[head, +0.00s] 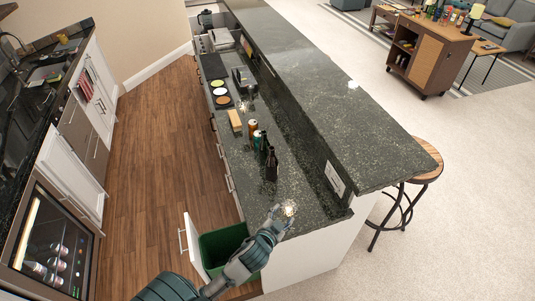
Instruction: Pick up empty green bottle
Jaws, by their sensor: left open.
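Two dark bottles stand close together on the lower counter (297,205): a nearer one (271,165) and one just behind it (264,144). Both look nearly black, so I cannot tell which is the green one or whether it is empty. A small green can-like item (257,139) stands beside them. My left gripper (286,210) is open at the near end of the lower counter, nearer than the bottles and apart from them. Its fingers are small and blurred by a bright glint. My right gripper is out of view.
An orange-brown can (252,127) and a wooden block (235,121) stand behind the bottles. The raised bar top (340,105) borders the counter on the right. A green bin (222,246) sits in a pulled-out drawer below my arm. A stool (425,170) stands at right.

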